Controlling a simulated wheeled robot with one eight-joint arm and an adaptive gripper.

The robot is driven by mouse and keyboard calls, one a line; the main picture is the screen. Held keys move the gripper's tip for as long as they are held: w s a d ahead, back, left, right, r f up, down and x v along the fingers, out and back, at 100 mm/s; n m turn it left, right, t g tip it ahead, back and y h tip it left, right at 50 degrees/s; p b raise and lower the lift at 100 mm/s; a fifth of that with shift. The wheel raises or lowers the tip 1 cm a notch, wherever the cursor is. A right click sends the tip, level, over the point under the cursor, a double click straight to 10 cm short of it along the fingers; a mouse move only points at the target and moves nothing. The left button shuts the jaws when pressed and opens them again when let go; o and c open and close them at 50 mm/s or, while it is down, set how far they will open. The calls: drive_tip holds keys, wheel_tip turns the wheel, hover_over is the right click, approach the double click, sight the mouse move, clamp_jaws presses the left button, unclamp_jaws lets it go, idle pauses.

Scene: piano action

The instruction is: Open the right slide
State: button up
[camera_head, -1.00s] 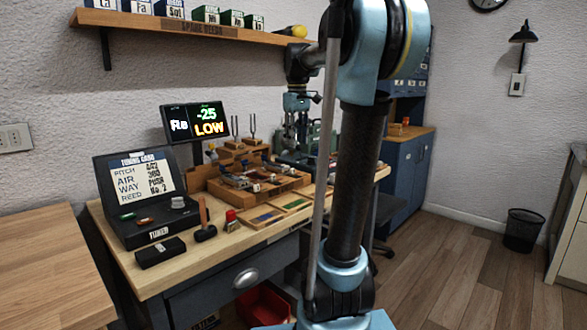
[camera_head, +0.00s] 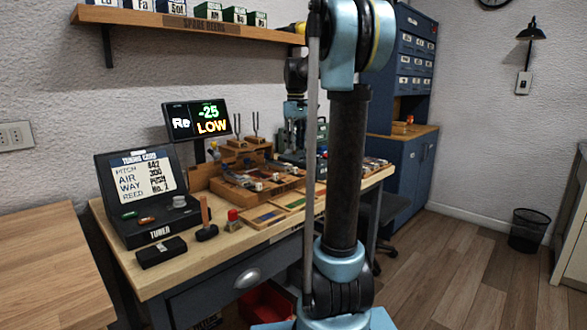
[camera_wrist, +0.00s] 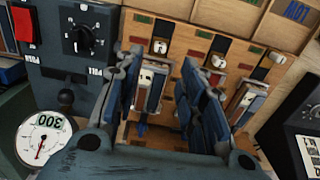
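The wooden reed bench (camera_head: 262,182) stands on the worktable in the head view. In the wrist view its wooden block (camera_wrist: 190,45) carries a row of slides with silver knobs, under red and green tabs. My gripper (camera_wrist: 163,75) is open, its two blue fingers apart over this block. One pale-and-blue slide piece (camera_wrist: 151,88) shows between the fingers. Another (camera_wrist: 246,100) stands just outside the finger on the picture's right. Lettering is upside down in the wrist view, and I cannot tell which piece is the right slide. I cannot tell whether a finger touches. In the head view my arm partly hides the gripper.
A control box with a black dial (camera_wrist: 82,38), a red switch (camera_wrist: 23,26) and a round gauge (camera_wrist: 42,138) lie close on the wrist view's left. The tuner case (camera_head: 142,195) and a screen (camera_head: 197,121) reading Re, -25, LOW stand left of the bench.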

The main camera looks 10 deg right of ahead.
wheel_tip(320, 180, down, 10)
drive_tip(key=shift+r, duration=0.2)
idle(0.3)
clamp_jaws()
